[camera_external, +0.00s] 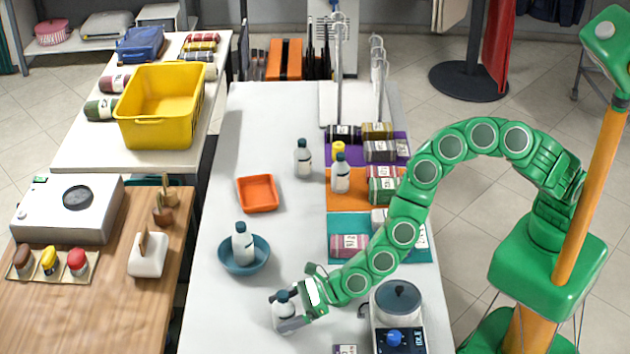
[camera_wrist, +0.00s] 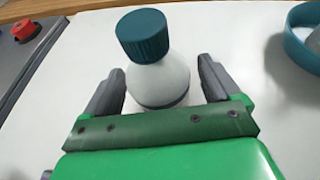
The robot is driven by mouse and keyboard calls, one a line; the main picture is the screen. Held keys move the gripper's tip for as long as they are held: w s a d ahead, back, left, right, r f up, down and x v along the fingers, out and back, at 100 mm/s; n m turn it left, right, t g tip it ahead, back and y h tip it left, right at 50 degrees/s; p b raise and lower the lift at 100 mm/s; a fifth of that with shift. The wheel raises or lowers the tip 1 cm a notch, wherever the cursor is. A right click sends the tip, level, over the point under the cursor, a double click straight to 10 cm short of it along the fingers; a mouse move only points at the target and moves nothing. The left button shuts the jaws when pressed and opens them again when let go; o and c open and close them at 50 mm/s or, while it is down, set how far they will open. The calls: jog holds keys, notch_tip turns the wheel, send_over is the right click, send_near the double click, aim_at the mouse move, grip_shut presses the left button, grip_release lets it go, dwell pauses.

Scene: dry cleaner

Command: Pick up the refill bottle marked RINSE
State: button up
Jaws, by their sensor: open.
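A white bottle with a teal cap (camera_external: 283,312) stands upright on the white table at the front. It also shows in the wrist view (camera_wrist: 160,84). My gripper (camera_wrist: 160,70) is open, with one finger on each side of this bottle. I cannot tell whether the fingers touch it. No label on it is readable. A similar bottle (camera_external: 243,243) stands in a teal bowl (camera_external: 232,268). Two more, one at the back (camera_external: 303,160) and one on the orange mat (camera_external: 340,176), stand farther away. I cannot read which one is marked RINSE.
A lidded pot (camera_external: 397,305) on a device with a blue knob is right of my gripper. The teal bowl's rim (camera_wrist: 290,48) is near it too. Coloured mats with several packages lie farther back. An orange tray (camera_external: 257,193) is beyond the bowl. The table's left front is clear.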

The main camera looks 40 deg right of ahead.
jog(key=c, duration=1.2)
jog(key=shift+r, duration=0.1)
jog(key=shift+c, duration=0.2)
